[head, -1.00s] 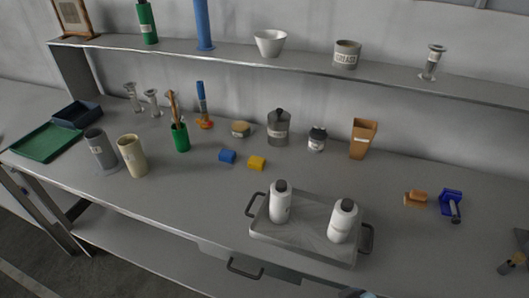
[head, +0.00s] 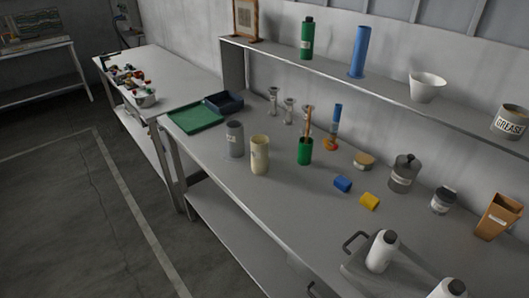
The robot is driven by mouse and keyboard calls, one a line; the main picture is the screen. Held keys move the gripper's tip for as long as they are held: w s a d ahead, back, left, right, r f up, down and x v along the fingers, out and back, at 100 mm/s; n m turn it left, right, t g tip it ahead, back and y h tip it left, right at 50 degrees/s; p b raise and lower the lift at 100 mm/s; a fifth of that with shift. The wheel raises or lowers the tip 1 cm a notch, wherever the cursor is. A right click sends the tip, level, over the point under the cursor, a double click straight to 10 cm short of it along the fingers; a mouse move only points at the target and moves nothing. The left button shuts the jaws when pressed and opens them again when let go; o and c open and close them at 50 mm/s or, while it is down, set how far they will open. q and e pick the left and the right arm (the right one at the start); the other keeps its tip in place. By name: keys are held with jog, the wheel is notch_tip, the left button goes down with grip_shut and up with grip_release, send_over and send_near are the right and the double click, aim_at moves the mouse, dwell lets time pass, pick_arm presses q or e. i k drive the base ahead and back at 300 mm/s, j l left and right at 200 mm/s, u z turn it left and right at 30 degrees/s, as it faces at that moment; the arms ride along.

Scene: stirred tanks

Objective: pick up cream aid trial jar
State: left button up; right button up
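A cream cylindrical jar (head: 260,155) with a small label stands upright on the grey bench (head: 225,185), near its front edge. It matches the cream jar by colour, but its label is too small to read. A grey cylindrical jar (head: 234,139) stands just left of it, apart from it. A green cup (head: 305,152) holding a brown-handled tool stands to its right. Neither of my grippers shows in the head view.
A green tray (head: 195,118) and a dark blue bin (head: 224,103) lie behind left. Blue (head: 343,184) and yellow (head: 369,201) pieces lie right. A shelf (head: 330,72) runs behind. Open floor (head: 60,210) lies left.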

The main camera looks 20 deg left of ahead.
aim_at(260, 155)
jog(key=k+j+u, duration=0.1)
jog(key=k+j, duration=0.2)
jog(key=i+j+u, duration=0.15)
jog(key=i+j, duration=0.2)
jog(key=j, duration=0.15)
jog(key=i+j+u, duration=0.1)
jog(key=i+j, duration=0.25)
jog(key=j, duration=0.15)
